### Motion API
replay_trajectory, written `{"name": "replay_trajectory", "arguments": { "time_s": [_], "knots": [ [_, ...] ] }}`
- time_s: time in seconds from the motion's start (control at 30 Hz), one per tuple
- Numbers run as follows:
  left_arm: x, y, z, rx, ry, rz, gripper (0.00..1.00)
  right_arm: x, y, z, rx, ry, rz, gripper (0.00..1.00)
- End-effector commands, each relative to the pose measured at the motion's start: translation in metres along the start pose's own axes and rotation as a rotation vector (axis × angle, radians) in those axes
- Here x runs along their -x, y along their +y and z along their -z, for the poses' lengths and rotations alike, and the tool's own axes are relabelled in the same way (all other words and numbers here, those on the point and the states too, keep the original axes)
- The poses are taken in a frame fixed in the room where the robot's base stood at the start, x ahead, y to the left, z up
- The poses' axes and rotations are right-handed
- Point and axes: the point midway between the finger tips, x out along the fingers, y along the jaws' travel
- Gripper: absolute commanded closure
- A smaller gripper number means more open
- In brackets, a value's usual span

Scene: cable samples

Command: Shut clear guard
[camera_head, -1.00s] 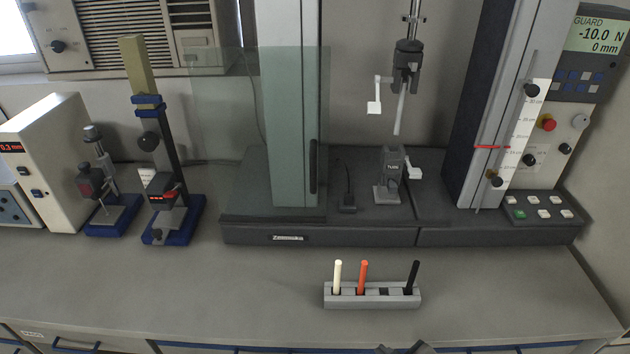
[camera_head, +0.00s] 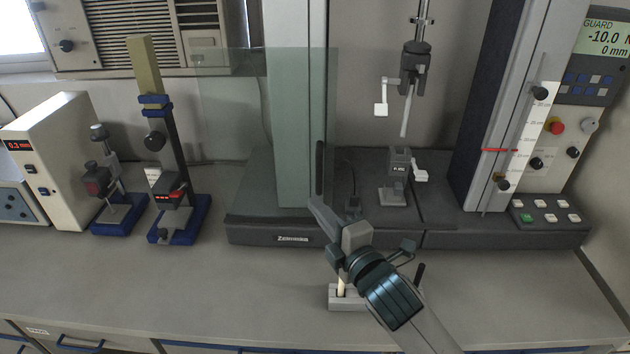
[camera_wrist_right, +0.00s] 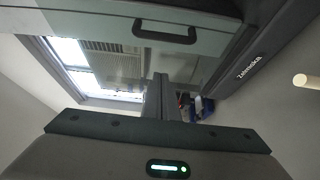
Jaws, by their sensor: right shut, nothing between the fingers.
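The clear guard (camera_head: 265,120) is a greenish see-through panel. It stands to the left on the test machine (camera_head: 270,237), in front of the left column. The bay to its right, with the grips, is uncovered. Its black handle (camera_head: 320,168) is upright at the panel's right edge, and the handle also shows in the right wrist view (camera_wrist_right: 165,31). My right gripper (camera_head: 314,203) is shut and empty, with its tips just below the handle in the head view. I cannot tell whether they touch the guard. The fingers (camera_wrist_right: 162,82) point toward the guard. My left gripper is out of view.
A pale sample (camera_head: 406,115) hangs from the upper grip (camera_head: 414,60) above the lower grip (camera_head: 400,165). The sample rack (camera_head: 345,304) is partly hidden by my right arm. The display (camera_head: 604,38) reads "GUARD". Two blue-based stands (camera_head: 180,225) are at left.

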Motion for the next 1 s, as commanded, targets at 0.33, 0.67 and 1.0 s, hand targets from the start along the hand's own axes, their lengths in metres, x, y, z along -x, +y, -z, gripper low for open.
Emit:
{"name": "replay_trajectory", "arguments": {
  "time_s": [0.33, 0.67, 1.0],
  "knots": [
    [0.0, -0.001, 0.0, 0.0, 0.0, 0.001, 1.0, -0.002, 0.003, 0.001, 0.015, 0.005, -0.008, 1.0],
    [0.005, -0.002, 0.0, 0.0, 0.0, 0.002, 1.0, -0.016, 0.004, 0.001, 0.013, 0.004, -0.007, 1.0],
    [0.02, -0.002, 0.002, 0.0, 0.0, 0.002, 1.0, -0.064, 0.006, 0.002, 0.012, 0.004, -0.006, 1.0]
  ]
}}
